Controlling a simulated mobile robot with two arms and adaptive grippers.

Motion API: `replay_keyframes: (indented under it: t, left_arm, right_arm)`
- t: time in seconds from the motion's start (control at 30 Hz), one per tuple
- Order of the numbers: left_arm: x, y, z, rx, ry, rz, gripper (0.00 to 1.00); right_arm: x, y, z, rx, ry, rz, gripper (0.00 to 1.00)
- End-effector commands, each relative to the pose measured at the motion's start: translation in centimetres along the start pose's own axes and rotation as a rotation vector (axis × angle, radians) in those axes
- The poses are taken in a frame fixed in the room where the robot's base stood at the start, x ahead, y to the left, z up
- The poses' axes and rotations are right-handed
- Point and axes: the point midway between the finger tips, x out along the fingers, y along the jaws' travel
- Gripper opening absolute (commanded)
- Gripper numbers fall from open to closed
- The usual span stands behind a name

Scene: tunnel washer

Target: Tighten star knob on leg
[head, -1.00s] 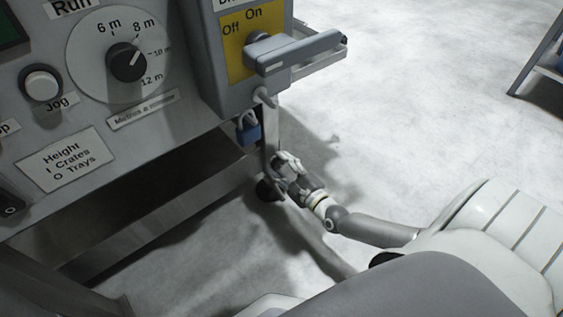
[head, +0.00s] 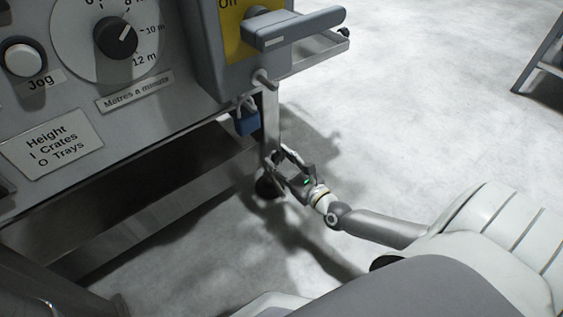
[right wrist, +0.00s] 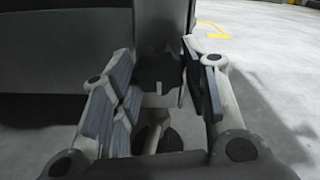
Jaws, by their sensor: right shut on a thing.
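The machine's metal leg (head: 270,118) stands below the grey switch box and ends in a dark foot (head: 266,187) on the floor. My right gripper (head: 284,158) is low at the leg, its arm coming in from the right. In the right wrist view, the dark star knob (right wrist: 160,70) sits in front of the leg (right wrist: 163,22), between the two fingers of my right gripper (right wrist: 166,88). The gripper is shut on the knob, whose outline is partly hidden by shadow. My left gripper is not in view.
The control panel with a dial (head: 116,38) and a Jog button (head: 24,60) is at left. The floor to the right is clear up to a blue-grey stand (head: 543,62).

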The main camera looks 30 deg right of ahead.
Motion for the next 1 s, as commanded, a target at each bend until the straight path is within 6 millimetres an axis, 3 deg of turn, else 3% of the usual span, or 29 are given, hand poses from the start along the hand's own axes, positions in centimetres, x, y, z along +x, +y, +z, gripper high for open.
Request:
replay_keyframes:
  t: [0.5, 0.53, 0.67, 1.0]
  left_arm:
    - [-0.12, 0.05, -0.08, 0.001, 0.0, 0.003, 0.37]
    - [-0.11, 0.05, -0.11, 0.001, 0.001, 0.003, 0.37]
    - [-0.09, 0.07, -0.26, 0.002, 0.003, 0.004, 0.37]
    - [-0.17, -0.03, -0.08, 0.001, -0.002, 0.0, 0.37]
  right_arm:
    - [-0.1, 0.05, -0.19, 0.02, 0.005, 0.001, 0.18]
    - [-0.1, 0.05, -0.19, 0.02, 0.005, 0.001, 0.45]
    - [-0.08, 0.04, -0.14, 0.019, 0.004, 0.001, 0.62]
    - [-0.09, 0.02, -0.05, 0.018, 0.001, 0.0, 0.63]
